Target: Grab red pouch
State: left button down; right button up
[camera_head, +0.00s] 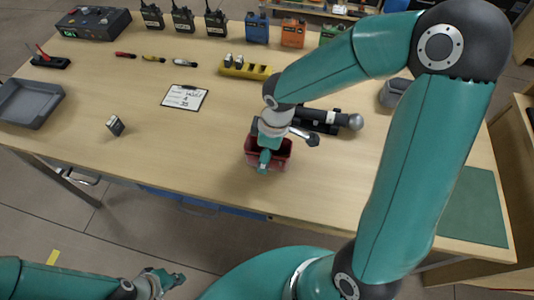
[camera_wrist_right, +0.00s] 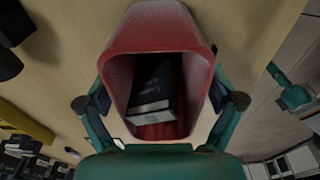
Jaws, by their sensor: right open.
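The red pouch (camera_head: 281,158) stands on the front middle of the table, an open-topped container. In the right wrist view the pouch (camera_wrist_right: 118,75) has its mouth facing the camera, with a dark box (camera_wrist_right: 157,88) inside. My right gripper (camera_head: 266,158) is over the pouch and hides part of it. In the wrist view its fingers (camera_wrist_right: 160,104) are spread on either side of the pouch; whether they touch it I cannot tell. My left gripper (camera_head: 170,280) is low in front of the table, away from the pouch, with its fingers apart and empty.
A black cylindrical device (camera_head: 335,118) lies just behind the pouch. Radios (camera_head: 183,18) line the back.

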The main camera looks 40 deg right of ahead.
jog(key=shift+c, duration=0.3)
jog(key=c, duration=1.2)
jog(key=shift+r, duration=0.1)
